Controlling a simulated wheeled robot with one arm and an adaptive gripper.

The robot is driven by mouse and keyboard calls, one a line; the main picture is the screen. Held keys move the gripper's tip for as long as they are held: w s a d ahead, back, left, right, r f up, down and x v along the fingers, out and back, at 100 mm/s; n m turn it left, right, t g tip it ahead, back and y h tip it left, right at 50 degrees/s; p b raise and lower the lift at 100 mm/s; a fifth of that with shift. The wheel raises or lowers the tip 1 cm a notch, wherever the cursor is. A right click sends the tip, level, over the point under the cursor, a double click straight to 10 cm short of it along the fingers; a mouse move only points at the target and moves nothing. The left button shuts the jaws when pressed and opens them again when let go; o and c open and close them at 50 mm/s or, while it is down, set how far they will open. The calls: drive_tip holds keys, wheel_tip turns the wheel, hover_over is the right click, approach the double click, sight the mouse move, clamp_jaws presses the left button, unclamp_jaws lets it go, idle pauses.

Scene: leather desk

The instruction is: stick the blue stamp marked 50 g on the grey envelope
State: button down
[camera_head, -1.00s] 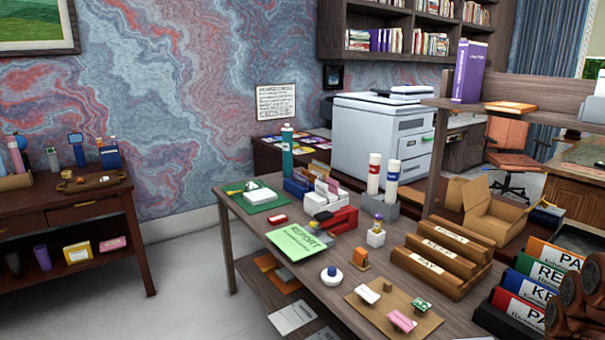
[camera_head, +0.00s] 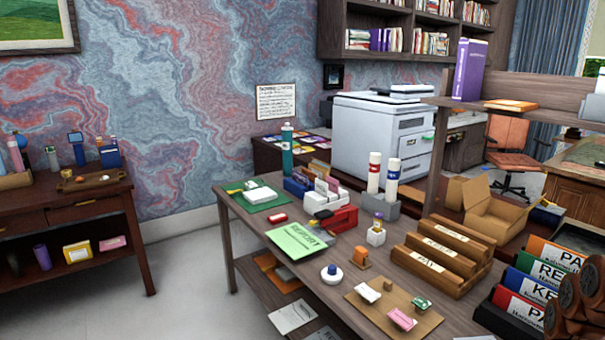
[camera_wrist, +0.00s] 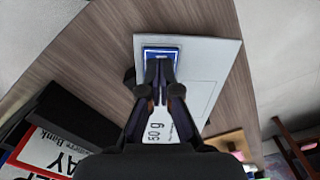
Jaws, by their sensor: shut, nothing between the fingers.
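In the wrist view the grey envelope (camera_wrist: 212,52) lies flat on the wooden desk. A blue stamp (camera_wrist: 161,50) with a pale border lies at the envelope's upper left corner, square to its edges. My gripper (camera_wrist: 160,66) is shut and empty, its fingertips over the lower part of the stamp. I cannot tell whether they touch it. A white label (camera_wrist: 154,130) reading "50 g" shows between the fingers, nearer the wrist, partly hidden by them.
A dark holder with a red-and-white folder (camera_wrist: 48,150) stands at the wrist view's lower left. In the head view a green report (camera_head: 297,241), wooden letter trays (camera_head: 440,258) and a stamp board (camera_head: 393,308) crowd the desk. Bare desk (camera_wrist: 105,60) lies left of the envelope.

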idle(0.4)
drive_tip(key=shift+r+p, duration=0.8)
drive_tip(key=shift+r, duration=2.65)
drive_tip(key=shift+a+r, duration=0.15)
drive_tip(key=shift+a, duration=0.05)
drive_tip(key=s+a+r+p, duration=0.1)
drive_tip(key=s+a+r, duration=0.15)
drive_tip(key=a, duration=0.55)
drive_tip(key=s+a+r+p, duration=0.2)
drive_tip(key=a+r, duration=0.2)
drive_tip(key=a, duration=0.5)
drive_tip(key=s+a+r+m+g+p, duration=0.1)
drive_tip(key=s+a+r, duration=0.2)
drive_tip(key=s+a, duration=0.7)
drive_tip(key=s, duration=0.2)
drive_tip(key=shift+s+g+p, duration=0.4)
